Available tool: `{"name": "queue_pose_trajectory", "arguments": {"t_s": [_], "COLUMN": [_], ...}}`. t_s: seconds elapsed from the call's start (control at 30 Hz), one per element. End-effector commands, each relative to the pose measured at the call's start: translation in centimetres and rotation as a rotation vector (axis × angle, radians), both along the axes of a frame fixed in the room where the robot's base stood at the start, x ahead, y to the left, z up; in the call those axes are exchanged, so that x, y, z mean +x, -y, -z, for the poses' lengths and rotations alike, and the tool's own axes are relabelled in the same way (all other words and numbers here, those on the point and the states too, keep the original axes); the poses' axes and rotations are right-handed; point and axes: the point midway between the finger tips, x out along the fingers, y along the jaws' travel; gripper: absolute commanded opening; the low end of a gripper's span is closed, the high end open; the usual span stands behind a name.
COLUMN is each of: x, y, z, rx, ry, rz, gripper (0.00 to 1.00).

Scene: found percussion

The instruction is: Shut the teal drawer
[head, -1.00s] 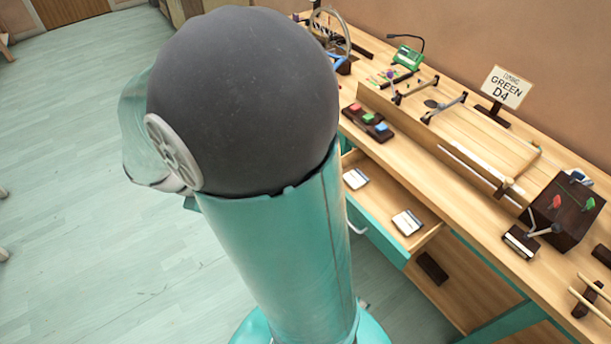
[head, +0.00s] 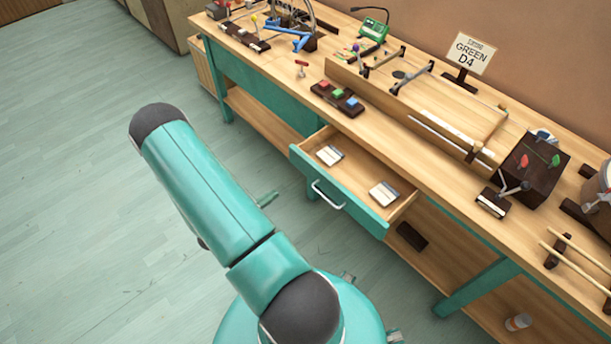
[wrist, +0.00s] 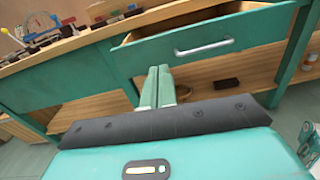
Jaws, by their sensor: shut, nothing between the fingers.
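The teal drawer (head: 335,207) stands pulled out from the wooden workbench, with a silver bar handle (head: 327,196) on its front. Two small white-and-dark cards, one of them a card (head: 384,193) near the right side, lie inside it. In the wrist view the drawer front (wrist: 240,38) and its handle (wrist: 204,48) are above and right of my gripper (wrist: 160,70). My gripper's two fingers are together, with nothing between them, pointing toward the bench below the drawer front.
The workbench top (head: 420,170) carries a block with coloured buttons (head: 337,98), a dark box (head: 530,168) and a "GREEN D4" sign (head: 469,54). A lower shelf (head: 440,255) holds a dark block (head: 411,236). The floor left of the bench is clear.

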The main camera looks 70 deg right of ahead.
Motion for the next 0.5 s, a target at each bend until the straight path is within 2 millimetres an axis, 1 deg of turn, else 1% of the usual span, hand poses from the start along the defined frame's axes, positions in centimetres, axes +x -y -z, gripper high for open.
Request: {"name": "queue_pose_trajectory", "arguments": {"t_s": [0.03,0.1,0.27,0.37,0.5], "x": [-0.4,-0.6,-1.0,-1.6,-2.7], "y": [0.1,0.2,1.1,2.4,4.8], "z": [0.9,1.5,1.8,1.7,1.7], "rx": [0.003,0.004,0.003,0.003,0.003], "ry": [-0.019,-0.033,-0.039,-0.039,-0.038], "rz": [-0.013,-0.027,-0.033,-0.03,-0.028], "gripper": [0.0,0.0,0.0,0.0,0.0]}}
